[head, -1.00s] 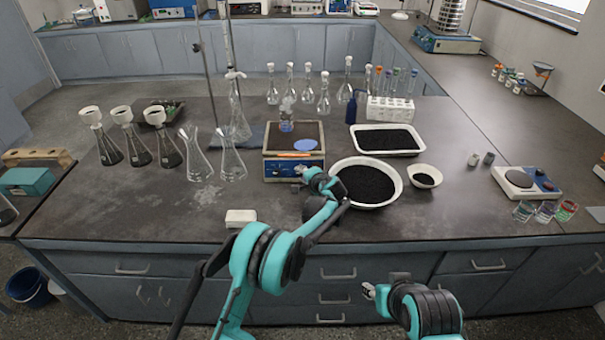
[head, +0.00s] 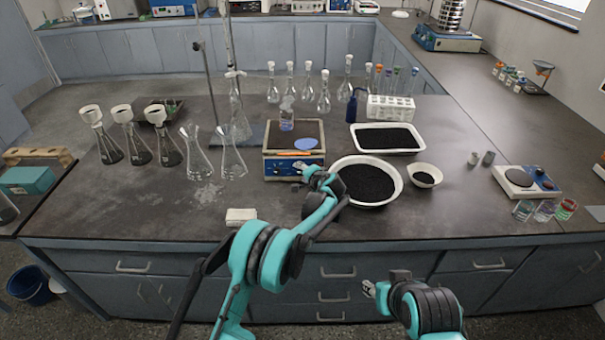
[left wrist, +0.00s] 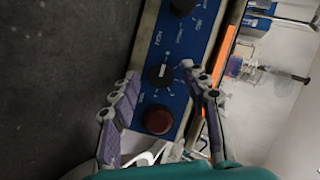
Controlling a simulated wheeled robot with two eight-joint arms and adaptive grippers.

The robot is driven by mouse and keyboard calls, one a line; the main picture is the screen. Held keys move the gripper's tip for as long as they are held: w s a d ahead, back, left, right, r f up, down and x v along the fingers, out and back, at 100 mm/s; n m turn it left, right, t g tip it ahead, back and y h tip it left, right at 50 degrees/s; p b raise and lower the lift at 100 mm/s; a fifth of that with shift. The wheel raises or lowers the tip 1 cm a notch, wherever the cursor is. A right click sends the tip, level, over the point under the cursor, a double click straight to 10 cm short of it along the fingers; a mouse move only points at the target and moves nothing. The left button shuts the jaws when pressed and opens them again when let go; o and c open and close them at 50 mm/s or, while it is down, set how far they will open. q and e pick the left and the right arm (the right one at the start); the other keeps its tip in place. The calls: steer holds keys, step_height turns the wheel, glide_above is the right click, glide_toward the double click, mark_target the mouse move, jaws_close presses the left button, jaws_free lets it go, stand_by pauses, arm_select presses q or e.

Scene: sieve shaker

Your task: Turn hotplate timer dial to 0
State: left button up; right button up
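The hotplate (head: 293,138) stands on the bench with a blue front panel (head: 285,168). In the left wrist view the panel (left wrist: 188,52) carries a black dial (left wrist: 160,75) with a light pointer mark, another black knob (left wrist: 183,5) and a dark red knob (left wrist: 158,120). The lettering is too small to tell which is the timer. My left gripper (left wrist: 161,78) is open, one finger on each side of the middle black dial, with visible gaps; in the head view it is at the panel (head: 301,166). My right gripper (head: 369,289) hangs low before the cabinets, its fingers too small to judge.
A white bowl of black grains (head: 367,184) stands close to the right of my left gripper. Several flasks (head: 232,160) stand left of the hotplate, and a small bottle (head: 287,120) is on its top. The bench front left of centre is mostly clear.

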arm_select(q)
steer(key=v, duration=1.2)
steer(key=s+a+r+n+g+h, duration=0.1)
steer(key=s+a+r+n+g, duration=0.1)
steer(key=s+a+r, duration=0.5)
steer(key=s+a+r+n+g+h, duration=0.1)
steer(key=s+a+r+n, duration=0.2)
steer(key=s+a, duration=0.75)
steer(key=s+a+f+n+h, duration=0.1)
steer(key=s+a+f+n, duration=0.1)
steer(key=s, duration=0.9)
steer(key=s+a+f+n+g+h, duration=0.1)
steer(key=s+a+f+n, duration=0.1)
steer(key=s, duration=1)
steer(key=shift+s+a+f+n+h, duration=0.2)
steer(key=shift+a+f+n+h, duration=0.2)
steer(key=shift+a+f, duration=0.25)
